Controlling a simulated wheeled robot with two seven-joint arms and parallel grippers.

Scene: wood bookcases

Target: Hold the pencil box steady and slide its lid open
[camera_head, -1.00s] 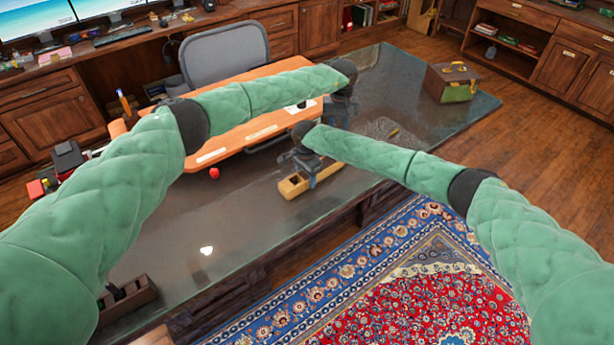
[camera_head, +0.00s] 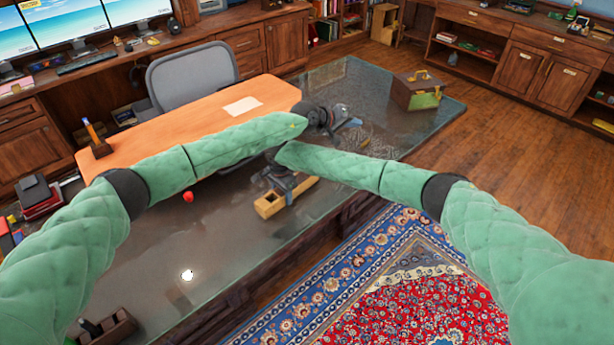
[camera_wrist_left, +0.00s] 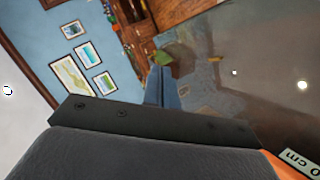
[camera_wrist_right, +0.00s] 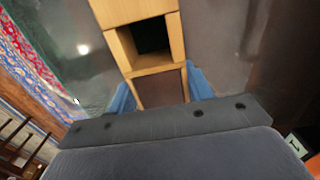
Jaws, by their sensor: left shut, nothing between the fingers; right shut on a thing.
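The pencil box (camera_head: 285,197) is a long, light wooden box lying on the glass-topped desk near its front edge. A dark square opening shows at its left end. My right gripper (camera_head: 283,182) is over the box and shut on it. In the right wrist view, the fingers (camera_wrist_right: 160,92) press on both long sides of the box (camera_wrist_right: 120,12), with a darker brown panel between them, beside the dark opening. I cannot tell whether this panel is the lid. My left gripper (camera_head: 348,123) is shut and empty, behind and right of the box. Its blue fingers (camera_wrist_left: 166,87) are together.
A green and brown case (camera_head: 418,92) stands at the desk's far right. A small tan piece (camera_head: 364,141) lies near my left gripper. Glass desk (camera_head: 165,245) is mostly clear at front left.

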